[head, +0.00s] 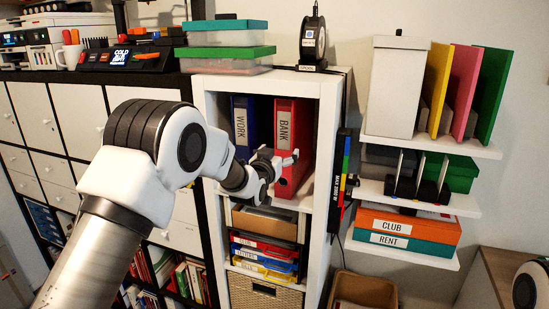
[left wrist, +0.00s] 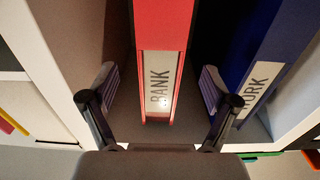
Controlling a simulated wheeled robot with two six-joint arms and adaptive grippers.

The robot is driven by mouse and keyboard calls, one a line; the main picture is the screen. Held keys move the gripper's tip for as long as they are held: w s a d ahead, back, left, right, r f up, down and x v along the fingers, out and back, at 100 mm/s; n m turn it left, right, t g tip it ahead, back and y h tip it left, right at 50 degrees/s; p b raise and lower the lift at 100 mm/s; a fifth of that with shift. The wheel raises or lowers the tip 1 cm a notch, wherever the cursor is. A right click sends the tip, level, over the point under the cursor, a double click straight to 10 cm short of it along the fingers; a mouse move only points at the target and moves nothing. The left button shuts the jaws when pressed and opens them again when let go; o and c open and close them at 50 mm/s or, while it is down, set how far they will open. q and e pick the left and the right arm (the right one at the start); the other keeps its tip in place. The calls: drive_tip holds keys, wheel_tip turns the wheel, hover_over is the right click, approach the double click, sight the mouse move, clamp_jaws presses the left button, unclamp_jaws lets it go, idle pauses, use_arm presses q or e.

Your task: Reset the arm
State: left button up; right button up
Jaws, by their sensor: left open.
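My left arm reaches in from the left in the head view, and its gripper (head: 277,165) is in front of the white shelf unit at the upper compartment. The gripper is open and empty. A red binder labelled BANK (head: 284,128) stands upright in that compartment, partly hidden by the gripper. In the left wrist view the open fingers of the left gripper (left wrist: 160,108) lie on either side of the red binder (left wrist: 165,30), with a gap to each side. A blue binder labelled WORK (head: 241,125) stands to its left; it also shows in the left wrist view (left wrist: 262,75). My right gripper is not in view.
Below are stacked trays (head: 264,251) and a wicker basket (head: 262,292). Wall shelves (head: 430,141) at the right hold a white box (head: 397,85), coloured folders and boxes labelled CLUB (head: 408,228) and RENT (head: 405,245). A cardboard box (head: 364,289) stands at the lower right.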

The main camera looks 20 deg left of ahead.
use_arm(q)
drive_tip(key=s+f+g+b, duration=0.15)
drive_tip(key=s+f, duration=0.45)
drive_tip(key=f, duration=0.6)
drive_tip(key=s+a+f+g+b, duration=0.1)
drive_tip(key=s+f+g, duration=0.35)
drive_tip(key=f, duration=0.85)
drive_tip(key=s+f+g+b, duration=0.1)
drive_tip(key=s+f, duration=0.7)
drive_tip(key=f, duration=0.4)
drive_tip(key=s+f+g+b, duration=0.1)
drive_tip(key=s+f+g, duration=0.2)
drive_tip(key=s+f, duration=0.45)
drive_tip(key=s+f+g+b, duration=0.1)
drive_tip(key=s+f+g, duration=0.3)
drive_tip(key=s, duration=0.7)
drive_tip(key=s+f+g, duration=0.1)
drive_tip(key=s+g, duration=0.3)
drive_tip(key=s, duration=1.4)
drive_tip(key=shift+s+a+f+n+y, duration=0.25)
drive_tip(key=shift+s+n+y, duration=0.05)
drive_tip(key=shift+n, duration=0.1)
